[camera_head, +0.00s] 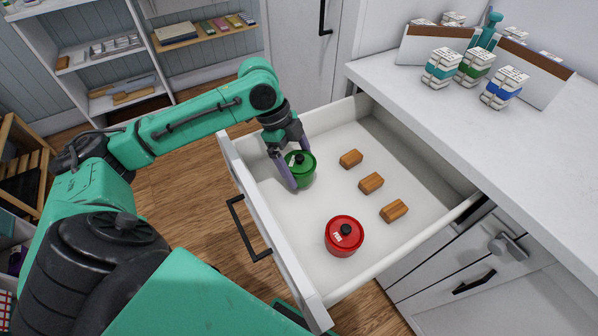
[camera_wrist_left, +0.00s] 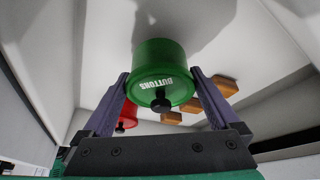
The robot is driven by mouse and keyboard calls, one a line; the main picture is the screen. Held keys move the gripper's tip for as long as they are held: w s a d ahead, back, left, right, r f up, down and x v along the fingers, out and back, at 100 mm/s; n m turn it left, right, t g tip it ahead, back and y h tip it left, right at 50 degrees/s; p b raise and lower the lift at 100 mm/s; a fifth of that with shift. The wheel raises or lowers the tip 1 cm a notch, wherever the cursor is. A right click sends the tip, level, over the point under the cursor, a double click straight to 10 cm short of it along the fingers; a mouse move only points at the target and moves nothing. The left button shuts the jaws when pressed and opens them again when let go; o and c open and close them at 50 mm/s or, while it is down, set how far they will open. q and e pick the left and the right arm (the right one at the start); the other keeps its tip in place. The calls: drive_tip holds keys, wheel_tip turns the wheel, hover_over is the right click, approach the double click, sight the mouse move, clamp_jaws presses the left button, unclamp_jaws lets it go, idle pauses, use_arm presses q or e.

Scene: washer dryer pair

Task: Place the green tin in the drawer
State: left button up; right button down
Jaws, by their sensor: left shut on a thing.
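The green tin (camera_head: 300,168) has a dark knob and is in or just above the open drawer (camera_head: 284,198), near its front left corner. In the left wrist view the tin (camera_wrist_left: 163,62) shows the word BUTTONS and sits between the two fingers. My left gripper (camera_head: 292,170) is shut on the green tin, with a purple finger on its near side. I cannot tell whether the tin's base touches the drawer floor. My right gripper is not in view.
A red tin (camera_head: 344,235) stands in the drawer's near part. Three wooden blocks (camera_head: 371,183) lie in a row along its middle. The white counter (camera_head: 470,110) at the right holds several wrapped bundles (camera_head: 441,66). Bare drawer floor lies between the tins.

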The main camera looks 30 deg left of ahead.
use_arm(q)
wheel_tip(320, 180, down, 2)
drive_tip(key=shift+f, duration=0.25)
drive_tip(key=o, duration=1)
drive_tip(key=shift+r, duration=0.1)
drive_tip(key=p+v, duration=0.1)
drive_tip(key=v, duration=1.1)
